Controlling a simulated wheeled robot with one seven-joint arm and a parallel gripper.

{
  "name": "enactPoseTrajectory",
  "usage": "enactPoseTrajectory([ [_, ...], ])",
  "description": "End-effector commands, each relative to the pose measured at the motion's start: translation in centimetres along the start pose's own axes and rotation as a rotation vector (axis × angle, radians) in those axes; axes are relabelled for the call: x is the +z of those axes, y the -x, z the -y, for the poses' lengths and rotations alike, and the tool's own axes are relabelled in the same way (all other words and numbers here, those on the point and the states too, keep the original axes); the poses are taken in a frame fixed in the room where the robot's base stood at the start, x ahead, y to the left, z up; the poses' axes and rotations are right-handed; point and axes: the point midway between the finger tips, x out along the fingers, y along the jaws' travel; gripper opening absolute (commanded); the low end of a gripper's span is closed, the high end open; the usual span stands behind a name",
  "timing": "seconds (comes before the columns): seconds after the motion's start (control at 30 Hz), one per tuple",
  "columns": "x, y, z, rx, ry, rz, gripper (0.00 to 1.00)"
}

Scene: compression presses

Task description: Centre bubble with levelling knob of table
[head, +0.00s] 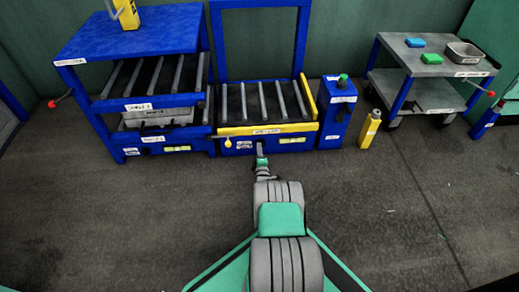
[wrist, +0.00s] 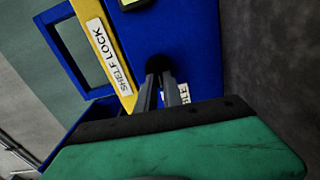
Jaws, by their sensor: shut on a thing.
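The press table (head: 262,104) is a blue roller table with a yellow front bar (head: 240,130). My gripper (head: 260,150) reaches its blue front face at the middle. In the wrist view my gripper (wrist: 160,88) has its two dark fingers close together on a small dark round knob (wrist: 160,63) on that face. The fingers hide much of the knob. A yellow-green level vial (head: 292,140) sits on the front face, right of my gripper. Only its edge shows in the wrist view (wrist: 131,3). Its bubble is too small to make out.
A yellow bar labelled SHELF LOCK (wrist: 110,55) runs beside the knob. A second blue rack (head: 130,70) with its own vial (head: 178,148) stands left. A control post (head: 337,112), a yellow bottle (head: 369,130) and a cart (head: 425,65) stand right. The front floor is clear.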

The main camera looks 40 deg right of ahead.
Motion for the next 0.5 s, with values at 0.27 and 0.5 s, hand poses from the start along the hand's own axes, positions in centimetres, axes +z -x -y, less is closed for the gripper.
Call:
enactPoseTrajectory([
  [0.27,0.25,-0.14,0.06,0.001,0.161,0.004,0.00],
  [0.5,0.28,-0.17,0.08,0.002,0.222,0.004,0.00],
])
